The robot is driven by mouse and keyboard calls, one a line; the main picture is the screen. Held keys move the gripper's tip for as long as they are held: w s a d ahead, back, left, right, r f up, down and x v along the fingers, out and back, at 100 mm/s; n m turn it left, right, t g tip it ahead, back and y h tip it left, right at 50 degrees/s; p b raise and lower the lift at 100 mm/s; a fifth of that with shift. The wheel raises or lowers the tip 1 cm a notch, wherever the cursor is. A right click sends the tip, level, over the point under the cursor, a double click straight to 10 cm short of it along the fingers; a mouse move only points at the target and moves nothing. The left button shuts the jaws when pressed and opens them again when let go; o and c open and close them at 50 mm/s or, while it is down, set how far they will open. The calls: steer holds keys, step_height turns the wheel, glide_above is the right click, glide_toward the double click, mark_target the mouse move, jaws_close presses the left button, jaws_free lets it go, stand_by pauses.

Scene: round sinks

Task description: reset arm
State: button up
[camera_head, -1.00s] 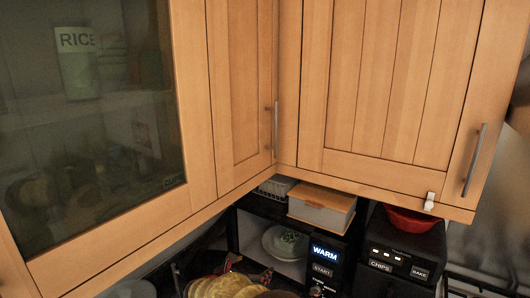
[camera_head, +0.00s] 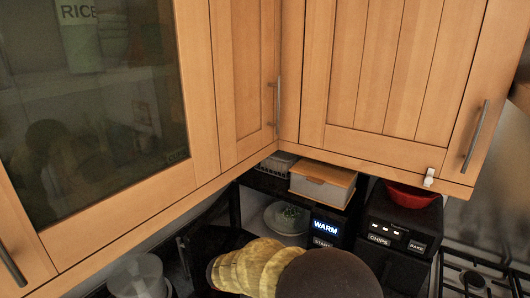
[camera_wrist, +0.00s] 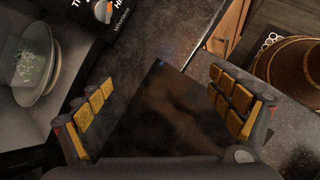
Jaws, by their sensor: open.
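My gripper (camera_wrist: 162,102) shows in the wrist view with its two yellow-padded fingers spread wide. It is open, and nothing is seen held between the pads. A dark, smooth panel lies beyond the gap between the fingers, above a speckled dark counter (camera_wrist: 185,35). In the head view, a yellow ribbed part and a dark rounded part, which look like my arm, fill the bottom middle. The fingertips cannot be made out there.
A microwave (camera_head: 326,228) stands open with a plated bowl (camera_head: 287,217) inside. The bowl shows at the wrist view's left (camera_wrist: 38,65). A black appliance (camera_head: 397,235) carries a red bowl (camera_head: 411,196). Wooden cabinets (camera_head: 385,80) hang above; a stove (camera_head: 478,275) is at right.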

steer(key=s+d+r+m+y, duration=0.2)
steer(key=s+d+r+m, duration=0.3)
steer(key=s, duration=0.4)
steer(key=s+d+r+m+t+y+b, duration=0.1)
steer(key=s+d+r+m+y, duration=0.1)
steer(key=s+d+r+m, duration=0.3)
steer(key=s+d+r+m+y+b, duration=0.1)
steer(key=s+d+r+m, duration=0.4)
steer(key=s, duration=0.8)
step_height(320, 180, up, 5)
steer(key=shift+s+f+m+y, duration=0.1)
steer(key=shift+s+m+y, duration=0.2)
steer(key=shift+m+y, duration=0.75)
steer(key=shift+c, duration=0.3)
